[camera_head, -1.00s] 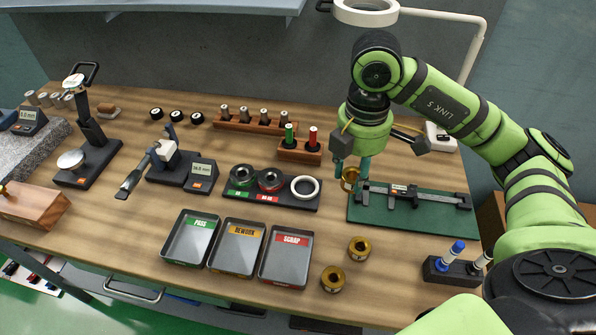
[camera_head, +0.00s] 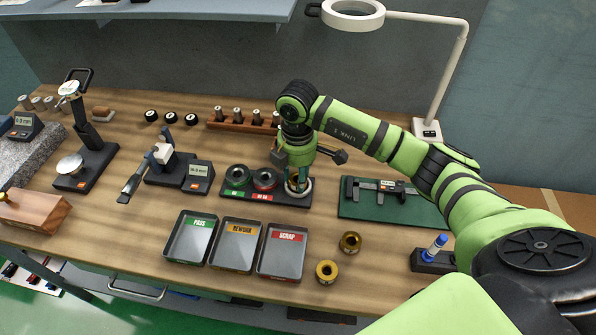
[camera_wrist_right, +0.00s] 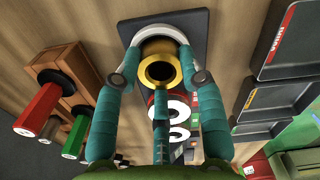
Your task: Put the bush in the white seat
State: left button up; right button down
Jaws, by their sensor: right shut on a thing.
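The brass bush (camera_wrist_right: 160,66) is between the fingers of my right gripper (camera_wrist_right: 160,78), which is shut on it. In the head view the gripper (camera_head: 298,183) points down over the white seat (camera_head: 308,192), a white ring at the right end of a dark block. In the wrist view the white seat (camera_wrist_right: 147,27) curves around the bush's far side. The bush is over or within the ring; I cannot tell whether it touches the bottom. The fingers hide most of the bush in the head view. My left gripper is not in view.
Green and red ring seats (camera_head: 265,180) share the dark block (camera_head: 283,201). Two other brass bushes (camera_head: 350,242) stand to the front right. Pass, rework and scrap trays (camera_head: 283,262) lie in front. A green mat with a caliper (camera_head: 385,187) is to the right.

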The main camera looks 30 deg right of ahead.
jog(key=shift+w+f, duration=0.1)
jog(key=shift+f, duration=0.1)
jog(key=shift+f, duration=0.15)
jog(key=c, duration=0.7)
grip_release()
jog(key=shift+c, duration=0.2)
jog(key=shift+r, duration=0.35)
notch_tip(320, 180, up, 12)
jog(key=b, duration=0.2)
